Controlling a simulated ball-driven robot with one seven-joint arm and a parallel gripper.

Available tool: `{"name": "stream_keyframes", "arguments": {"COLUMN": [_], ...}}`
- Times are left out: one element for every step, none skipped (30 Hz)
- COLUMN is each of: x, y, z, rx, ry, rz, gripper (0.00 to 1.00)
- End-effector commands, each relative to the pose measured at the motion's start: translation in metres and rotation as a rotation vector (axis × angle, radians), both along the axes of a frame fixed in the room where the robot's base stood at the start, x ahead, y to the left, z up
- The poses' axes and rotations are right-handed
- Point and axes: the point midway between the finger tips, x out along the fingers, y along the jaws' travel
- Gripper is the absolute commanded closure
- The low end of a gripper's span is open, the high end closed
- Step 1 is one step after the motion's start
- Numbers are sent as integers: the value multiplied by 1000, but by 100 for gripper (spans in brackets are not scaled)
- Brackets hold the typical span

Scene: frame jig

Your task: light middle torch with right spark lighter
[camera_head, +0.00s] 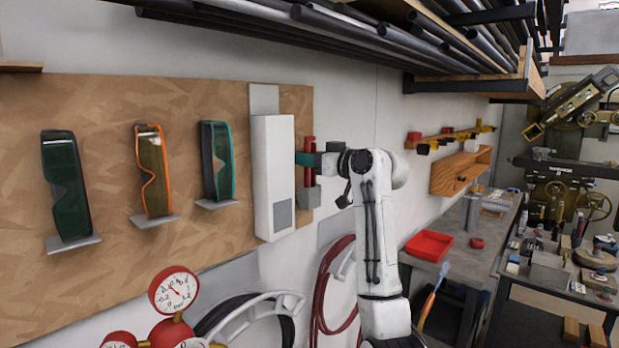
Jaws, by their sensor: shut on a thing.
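My gripper (305,159) is at the wall board, to the right of a tall white box. It is shut on a slim red upright thing (308,178), which may be a spark lighter; its shape is too small and too covered to be sure. The red thing stands directly above a small grey block (309,198) on the board; I cannot tell if it still touches it. The white box hides the left side of this spot. I cannot make out any torch in this view.
The white box (273,180) stands out from the wooden board (100,110), close beside my gripper. Three pairs of goggles hang to the left. Gauges (174,291) and coiled hoses (336,290) are below. A pipe rack (400,45) overhangs. A bench with a red tray (428,246) stands right.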

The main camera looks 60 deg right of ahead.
Motion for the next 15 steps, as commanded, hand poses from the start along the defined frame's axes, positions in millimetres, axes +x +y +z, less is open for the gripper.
{"name": "stream_keyframes", "arguments": {"x": [0, 0, 0, 0, 0, 0, 0, 0, 0, 0, 0, 0, 0, 0, 0], "y": [0, 0, 0, 0, 0, 0, 0, 0, 0, 0, 0, 0, 0, 0, 0], "z": [0, 0, 0, 0, 0, 0, 0, 0, 0, 0, 1, 2, 4, 6, 10], "rx": [0, 0, 0, 0, 0, 0, 0, 0, 0, 0, 0, 0, -1, -1, -1], "ry": [0, 0, 0, 0, 0, 0, 0, 0, 0, 0, 0, 0, -1, -1, -1], "rz": [0, 0, 0, 0, 0, 0, 0, 0, 0, 0, 0, 0, 0, 0, 0], "gripper": [69, 72, 74, 74, 74, 74, 74, 74, 74, 74, 74, 74, 74, 74, 74]}}
